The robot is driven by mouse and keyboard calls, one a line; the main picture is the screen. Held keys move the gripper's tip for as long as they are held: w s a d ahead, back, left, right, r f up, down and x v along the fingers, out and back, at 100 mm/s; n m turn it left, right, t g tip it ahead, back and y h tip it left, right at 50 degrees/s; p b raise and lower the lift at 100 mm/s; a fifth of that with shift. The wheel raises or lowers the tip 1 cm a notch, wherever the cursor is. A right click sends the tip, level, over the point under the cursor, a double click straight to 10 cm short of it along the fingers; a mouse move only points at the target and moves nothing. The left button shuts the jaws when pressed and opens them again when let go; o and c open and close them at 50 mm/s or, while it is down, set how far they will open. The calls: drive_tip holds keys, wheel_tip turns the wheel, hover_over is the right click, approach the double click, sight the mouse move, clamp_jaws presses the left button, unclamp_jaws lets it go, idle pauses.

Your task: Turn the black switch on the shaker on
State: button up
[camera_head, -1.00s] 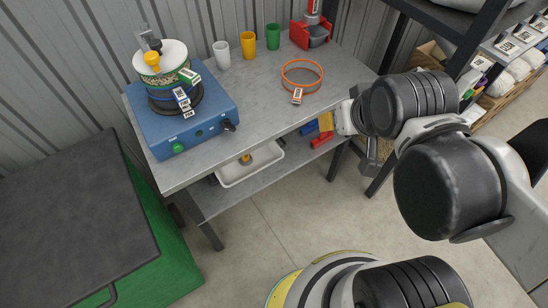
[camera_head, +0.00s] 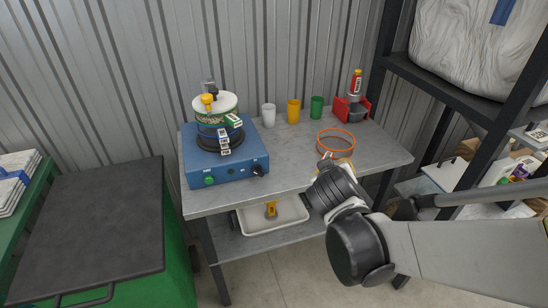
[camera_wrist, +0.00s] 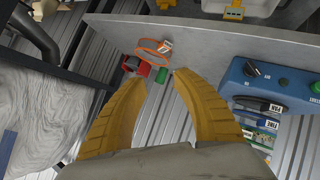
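The blue shaker (camera_head: 197,167) stands on the left of the metal table, with a stack of sieves (camera_head: 216,122) clamped on top. Its black switch (camera_head: 258,170) is at the right of its front face, and a green button (camera_head: 209,181) is at the left. In the wrist view the shaker (camera_wrist: 236,84) is at the right edge, with the black switch (camera_wrist: 250,69) facing the camera. My gripper (camera_wrist: 160,80) is open and empty, its yellow fingers apart and clear of the shaker. In the head view my wrist mostly hides it, at the table's front edge right of the shaker.
An orange-rimmed sieve (camera_head: 335,142) lies on the table near my gripper. White (camera_head: 268,116), yellow (camera_head: 293,111) and green (camera_head: 316,107) cups and a red device (camera_head: 352,107) stand at the back. A white tray (camera_head: 272,214) is on the lower shelf. Black shelving (camera_head: 388,60) stands right.

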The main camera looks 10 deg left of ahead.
drive_tip(key=w+a+f+n+t+y+b, duration=0.1)
drive_tip(key=a+f, duration=0.2)
drive_tip(key=a, duration=0.2)
drive_tip(key=w+a+f+n, duration=0.1)
drive_tip(key=a+f+n, duration=0.1)
drive_tip(key=a, duration=0.3)
drive_tip(key=n+t+y+b, duration=0.1)
drive_tip(key=n+t+y, duration=0.1)
drive_tip(key=n+y, duration=0.1)
approach(258, 174)
drive_tip(key=b+x, duration=0.2)
drive_tip(key=x, duration=0.8)
drive_tip(key=shift+f, duration=0.2)
drive_tip(key=shift+w+a+b, duration=0.15)
drive_tip(key=shift+w+b, duration=0.2)
drive_tip(key=shift+w, duration=0.1)
clamp_jaws()
